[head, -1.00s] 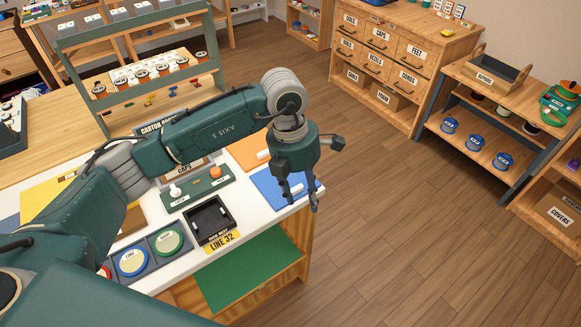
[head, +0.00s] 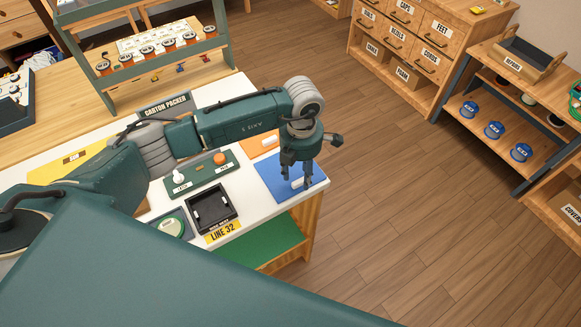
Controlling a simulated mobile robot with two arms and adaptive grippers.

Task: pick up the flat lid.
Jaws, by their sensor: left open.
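A flat blue square piece (head: 278,190) with a white grip on top lies on the white tabletop near its right edge. A similar flat orange piece (head: 253,146) with a white grip lies just behind it, partly hidden by my arm. The pictures do not show which of the two is called the flat lid. My left gripper (head: 297,180) points down over the blue piece, with its fingers apart around or just above the white grip. Contact cannot be told. My right gripper is not in view.
A black tray (head: 212,205) stands left of the blue piece, near the "LINE 32" label (head: 222,232). Behind it is a green control panel (head: 205,182) with a white and an orange knob. Open wooden floor (head: 400,200) lies right of the table.

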